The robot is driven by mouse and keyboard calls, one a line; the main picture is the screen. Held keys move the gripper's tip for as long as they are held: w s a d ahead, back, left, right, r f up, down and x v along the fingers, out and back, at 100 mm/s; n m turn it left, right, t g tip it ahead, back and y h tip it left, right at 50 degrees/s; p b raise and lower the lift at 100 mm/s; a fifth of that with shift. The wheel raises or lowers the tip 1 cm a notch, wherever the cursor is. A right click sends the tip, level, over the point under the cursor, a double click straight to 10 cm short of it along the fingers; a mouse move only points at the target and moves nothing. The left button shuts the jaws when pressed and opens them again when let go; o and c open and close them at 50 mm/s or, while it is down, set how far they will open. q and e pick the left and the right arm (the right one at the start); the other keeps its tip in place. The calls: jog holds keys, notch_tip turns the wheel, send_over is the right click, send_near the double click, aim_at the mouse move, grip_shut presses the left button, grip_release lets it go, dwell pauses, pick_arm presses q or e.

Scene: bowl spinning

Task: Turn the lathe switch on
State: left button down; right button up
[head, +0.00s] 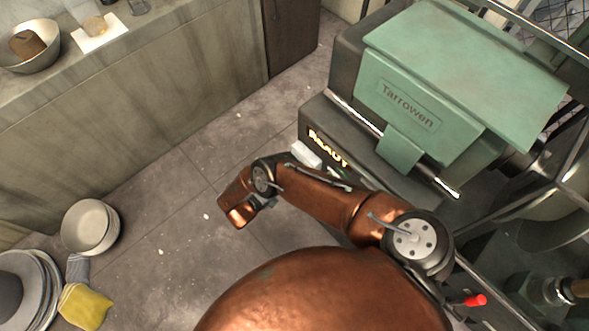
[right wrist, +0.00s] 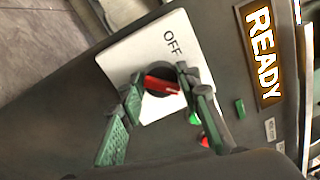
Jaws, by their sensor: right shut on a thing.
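The lathe (head: 440,85) is a green and dark machine at the upper right of the head view, marked "Tarrowen". Its switch is a red-handled knob (right wrist: 160,84) on a white plate (right wrist: 125,62) in the right wrist view. "OFF" is printed on the plate; any other label is hidden. The red handle lies nearly across the picture, and I cannot tell which label it points to. My right gripper (right wrist: 160,98) is shut on the knob, one finger on each side. In the head view its fingers are not clearly visible. My left gripper is not in view.
A lit "READY" sign (right wrist: 261,52) and small green and red buttons sit near the switch. A stone counter (head: 150,75) with a bowl (head: 50,50) stands at the upper left.

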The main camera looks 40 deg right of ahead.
jog(key=o, duration=1.1)
jog(key=a, duration=0.7)
jog(key=shift+s+a+f, duration=0.2)
jog(key=shift+s+f, duration=0.1)
jog(key=shift+f, duration=0.05)
